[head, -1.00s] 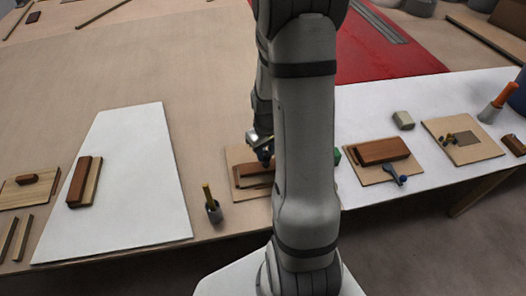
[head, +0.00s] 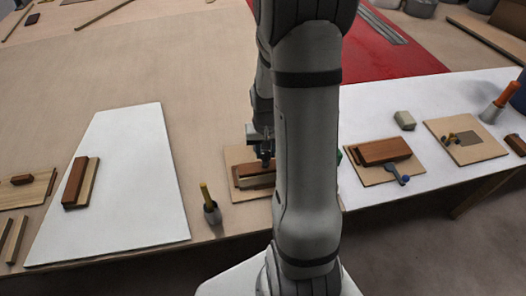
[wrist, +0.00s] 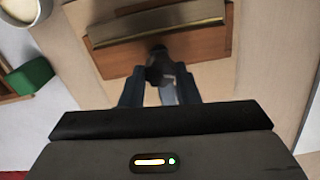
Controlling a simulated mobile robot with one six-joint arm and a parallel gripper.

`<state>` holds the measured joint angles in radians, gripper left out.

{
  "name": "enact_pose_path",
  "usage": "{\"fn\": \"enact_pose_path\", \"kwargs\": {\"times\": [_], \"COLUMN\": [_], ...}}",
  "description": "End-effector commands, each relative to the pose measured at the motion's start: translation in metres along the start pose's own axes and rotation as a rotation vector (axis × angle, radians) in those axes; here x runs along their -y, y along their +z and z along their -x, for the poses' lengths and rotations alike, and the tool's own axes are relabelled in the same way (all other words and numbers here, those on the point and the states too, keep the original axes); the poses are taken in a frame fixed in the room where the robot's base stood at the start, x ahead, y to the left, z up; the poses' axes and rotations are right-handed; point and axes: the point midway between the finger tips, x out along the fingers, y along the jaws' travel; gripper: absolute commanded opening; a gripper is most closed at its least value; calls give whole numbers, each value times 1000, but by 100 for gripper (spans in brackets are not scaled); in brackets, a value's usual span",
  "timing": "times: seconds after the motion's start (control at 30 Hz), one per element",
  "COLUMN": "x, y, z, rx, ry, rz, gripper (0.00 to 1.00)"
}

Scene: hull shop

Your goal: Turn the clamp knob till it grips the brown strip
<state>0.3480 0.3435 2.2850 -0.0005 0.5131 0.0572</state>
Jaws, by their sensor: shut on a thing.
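My gripper (wrist: 160,92) is shut on a dark clamp knob (wrist: 160,68), with one finger on each side of it. The knob sits at the near edge of a brown wooden block (wrist: 212,44). A thin strip with a golden-brown edge (wrist: 155,32) lies along that block; I cannot tell whether the clamp touches it. In the head view, my gripper (head: 264,160) points down over the brown block (head: 248,170) on a light board (head: 236,155). My arm hides the board's right part, and the knob is not clear there.
A white panel (head: 120,200) lies left, bearing a brown block (head: 75,183).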

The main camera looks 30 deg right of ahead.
Motion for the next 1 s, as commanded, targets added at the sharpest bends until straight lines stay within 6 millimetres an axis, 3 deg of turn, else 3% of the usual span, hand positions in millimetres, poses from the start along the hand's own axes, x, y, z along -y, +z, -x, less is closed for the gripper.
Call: {"fn": "enact_pose_path", "kwargs": {"times": [0.4, 0.43, 0.6, 0.7, 1.0], "x": [0, 0, 0, 0, 0], "y": [0, 0, 0, 0, -1], "z": [0, 0, 0, 0, 6], "rx": [0, 0, 0, 0, -3], "ry": [-1, -1, 0, 0, 0], "rz": [-10, -10, -9, -9, -9], "gripper": [6, 30, 44, 50, 50]}}
